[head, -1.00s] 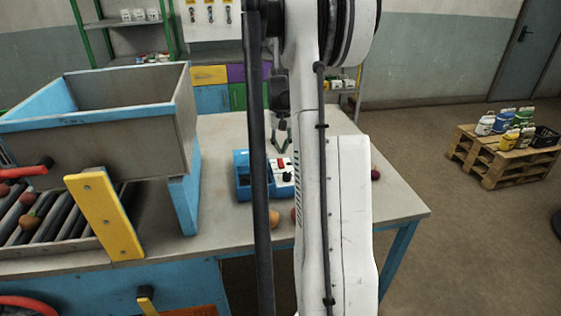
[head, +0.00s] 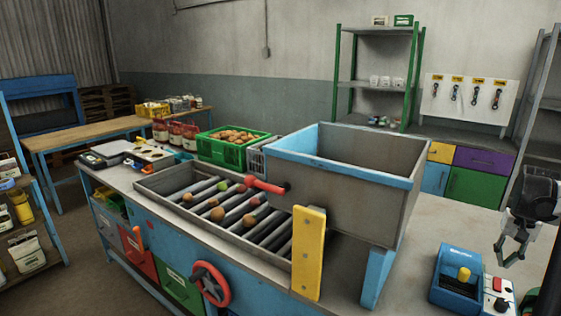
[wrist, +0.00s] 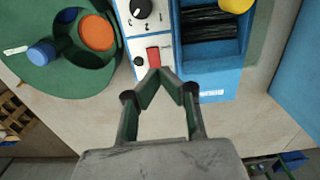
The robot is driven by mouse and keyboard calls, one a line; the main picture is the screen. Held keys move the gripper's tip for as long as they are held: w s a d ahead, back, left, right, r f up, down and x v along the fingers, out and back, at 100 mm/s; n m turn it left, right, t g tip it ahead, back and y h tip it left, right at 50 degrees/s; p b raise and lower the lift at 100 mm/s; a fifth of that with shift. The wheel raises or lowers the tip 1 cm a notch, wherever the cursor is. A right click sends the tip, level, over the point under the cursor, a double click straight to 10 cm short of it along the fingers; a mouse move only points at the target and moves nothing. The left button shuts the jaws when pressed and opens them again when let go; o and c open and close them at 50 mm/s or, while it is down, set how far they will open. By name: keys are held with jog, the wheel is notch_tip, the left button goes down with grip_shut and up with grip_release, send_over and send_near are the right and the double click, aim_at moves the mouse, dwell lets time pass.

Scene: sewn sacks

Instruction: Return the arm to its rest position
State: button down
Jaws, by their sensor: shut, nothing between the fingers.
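My gripper (head: 512,252) is at the right edge of the head view, above the bench beside a blue machine (head: 447,283) and its white control panel (head: 497,298). In the wrist view my gripper (wrist: 167,76) is shut, its fingertips meeting with nothing between them. They appear over the panel, close to its red switch (wrist: 153,56); the height gap is hard to judge. The rest of my arm is mostly outside the head view.
A grey hopper (head: 350,195) and a roller conveyor (head: 225,215) with several round vegetables stand left of my gripper. A green round base with an orange disc (wrist: 97,33) lies left of the panel. Bare bench top (head: 440,225) lies behind the blue machine.

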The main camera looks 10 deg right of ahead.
jog(key=w+a+r+n+t+h+b, duration=0.15)
jog(key=a+r, duration=0.35)
jog(key=a, duration=0.9)
jog(key=w+a+r+n+t+b, duration=0.1)
jog(key=a+r+n, duration=0.25)
jog(key=a, duration=1.15)
jog(key=s+a+f+n+t, duration=0.1)
jog(key=s+a, duration=0.3)
jog(key=a, duration=0.3)
jog(key=s+a+f+n+t+y+b, duration=0.1)
jog(key=s+a, duration=0.3)
jog(key=a, duration=0.4)
jog(key=s+a+f+n+t, duration=0.1)
jog(key=s+a+t, duration=0.1)
jog(key=s+a, duration=0.2)
jog(key=a, duration=0.3)
jog(key=shift+s+a+f+n+y+b, duration=0.25)
jog(key=shift+n+y+b, duration=0.1)
jog(key=shift+n+b, duration=0.05)
jog(key=c, duration=2.4)
grip_release()
jog(key=shift+t, duration=0.25)
